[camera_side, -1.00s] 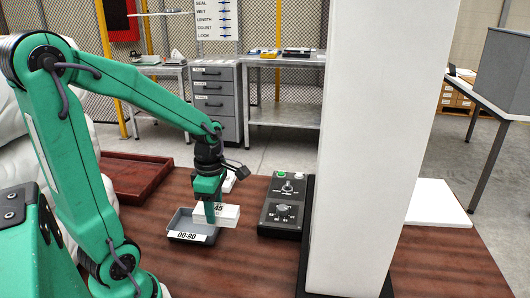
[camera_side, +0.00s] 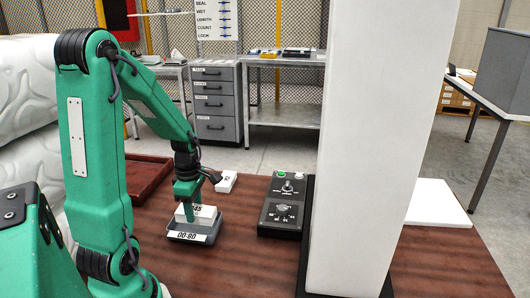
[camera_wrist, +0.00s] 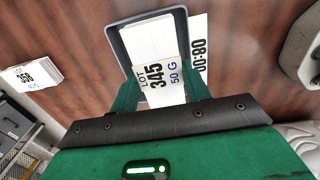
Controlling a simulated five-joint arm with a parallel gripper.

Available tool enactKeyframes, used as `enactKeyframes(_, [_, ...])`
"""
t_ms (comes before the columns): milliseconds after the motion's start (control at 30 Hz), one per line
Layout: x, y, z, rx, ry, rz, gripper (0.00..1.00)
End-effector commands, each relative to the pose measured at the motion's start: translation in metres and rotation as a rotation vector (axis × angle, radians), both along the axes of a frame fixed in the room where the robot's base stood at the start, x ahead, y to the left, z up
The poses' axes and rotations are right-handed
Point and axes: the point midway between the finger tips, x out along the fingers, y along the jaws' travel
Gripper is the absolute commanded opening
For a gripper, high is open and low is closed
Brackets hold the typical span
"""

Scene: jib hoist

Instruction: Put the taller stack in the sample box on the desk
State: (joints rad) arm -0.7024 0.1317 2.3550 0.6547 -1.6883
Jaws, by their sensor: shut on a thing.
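My gripper (camera_side: 188,198) points down, shut on a white stack (camera_side: 197,213) labelled LOT 345, 50 G. The held stack also shows between my green fingers in the wrist view (camera_wrist: 157,65). It is at the small grey box (camera_side: 213,236) labelled 00-80, with its lower part behind the front wall; I cannot tell whether it touches the bottom. In the wrist view the grey box's rim (camera_wrist: 119,50) surrounds the far part of the stack. Another white stack, labelled 358 (camera_wrist: 32,74), sits apart on the desk, behind the box in the side view (camera_side: 226,182).
A black control box with knobs (camera_side: 283,205) stands right of the grey box. A red-brown tray (camera_side: 145,180) lies behind my arm. The desk (camera_side: 245,265) in front is clear.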

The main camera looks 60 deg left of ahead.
Motion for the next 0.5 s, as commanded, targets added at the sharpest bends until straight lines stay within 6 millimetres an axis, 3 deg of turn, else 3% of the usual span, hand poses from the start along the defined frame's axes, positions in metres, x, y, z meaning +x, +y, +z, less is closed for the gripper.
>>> enactKeyframes(200, [-0.003,0.013,-0.008,0.0,0.0,0.001,0.19])
enactKeyframes(500, [-0.003,0.013,-0.014,-0.001,0.001,0.0,0.19])
